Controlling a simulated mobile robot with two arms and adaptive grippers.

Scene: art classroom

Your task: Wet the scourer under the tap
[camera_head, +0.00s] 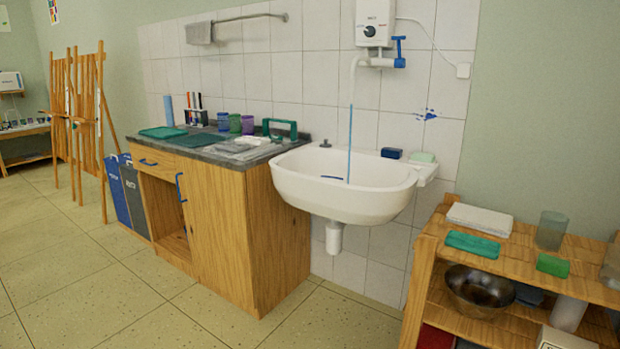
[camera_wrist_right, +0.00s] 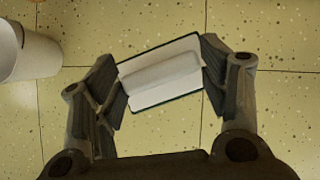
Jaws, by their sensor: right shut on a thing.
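My right gripper (camera_wrist_right: 160,80) shows only in the right wrist view. Its two fingers are shut on the ends of a pale block (camera_wrist_right: 160,72) with a raised white ridge and a dark green edge. I cannot tell for sure that it is the scourer. The block is over the tiled floor, not under water. In the head view the white tap spout (camera_head: 354,64) hangs from the wall heater. A thin blue stream (camera_head: 349,140) falls from it into the white sink (camera_head: 290,176). A blue lever (camera_head: 399,50) is beside the spout. My left gripper is not in view.
A dark blue block (camera_head: 391,153) and a pale green bar (camera_head: 422,157) lie on the sink's right ledge. The counter (camera_head: 215,150) left of the sink holds cups and trays. A wooden shelf (camera_head: 420,265) stands at right. Floor (camera_head: 170,310) is clear in front.

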